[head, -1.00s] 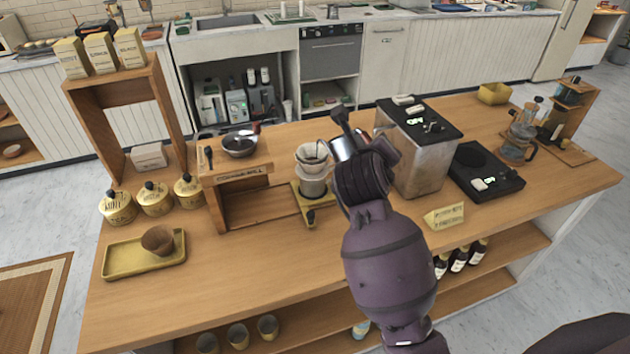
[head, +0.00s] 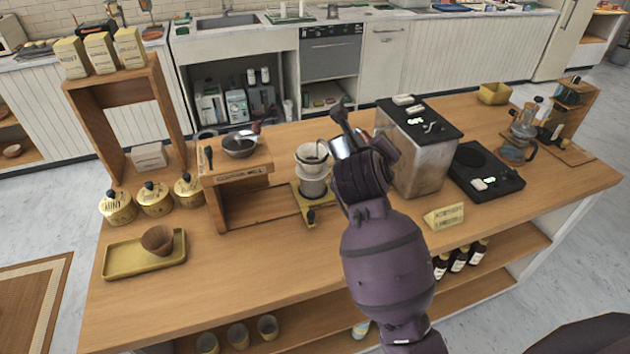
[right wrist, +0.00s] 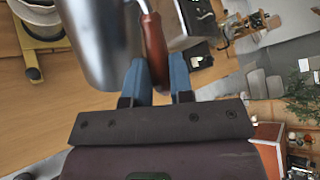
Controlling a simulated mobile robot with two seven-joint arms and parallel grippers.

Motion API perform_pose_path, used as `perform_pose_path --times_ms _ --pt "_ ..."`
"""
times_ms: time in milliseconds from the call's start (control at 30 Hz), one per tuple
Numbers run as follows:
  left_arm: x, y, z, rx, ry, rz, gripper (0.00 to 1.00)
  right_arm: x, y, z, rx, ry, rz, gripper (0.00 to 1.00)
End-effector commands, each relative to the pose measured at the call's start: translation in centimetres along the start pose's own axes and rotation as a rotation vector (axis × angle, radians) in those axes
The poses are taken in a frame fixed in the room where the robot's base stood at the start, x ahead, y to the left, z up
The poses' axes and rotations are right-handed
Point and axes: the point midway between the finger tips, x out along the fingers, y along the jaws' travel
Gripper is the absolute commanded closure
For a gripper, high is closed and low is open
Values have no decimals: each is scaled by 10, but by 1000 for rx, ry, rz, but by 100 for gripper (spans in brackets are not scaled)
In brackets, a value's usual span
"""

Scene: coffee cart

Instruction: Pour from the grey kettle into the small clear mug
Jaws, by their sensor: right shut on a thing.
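My right gripper (right wrist: 155,78) is shut on the reddish-brown handle of the grey kettle (right wrist: 98,40). In the head view the kettle (head: 342,146) is held up above the table, mostly hidden behind my right gripper (head: 362,150). Its thin spout points left, near the rim of a white dripper (head: 312,155). Under the dripper is a small pale vessel (head: 313,187) on a yellow stand; I cannot tell if it is the small clear mug. No liquid stream is clearly visible. My left gripper is not in view.
A metal box machine (head: 420,165) stands close to the right of the kettle. A black hot plate (head: 486,172) and a glass pot (head: 520,135) are farther right. A wooden stand with a dark bowl (head: 240,146) is left of the dripper.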

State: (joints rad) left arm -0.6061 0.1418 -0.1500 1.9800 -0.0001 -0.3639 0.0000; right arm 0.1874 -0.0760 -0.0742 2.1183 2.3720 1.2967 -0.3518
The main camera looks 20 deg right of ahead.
Motion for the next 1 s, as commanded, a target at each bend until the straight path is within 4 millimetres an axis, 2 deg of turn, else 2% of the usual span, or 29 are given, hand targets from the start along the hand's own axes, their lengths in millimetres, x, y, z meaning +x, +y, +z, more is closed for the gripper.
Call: perform_pose_path --times_ms 567,1000 --pt "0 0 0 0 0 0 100 0 -1 0 3 -4 -2 100" --pt "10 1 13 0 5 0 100 2 6 -9 45 -33 -12 100"
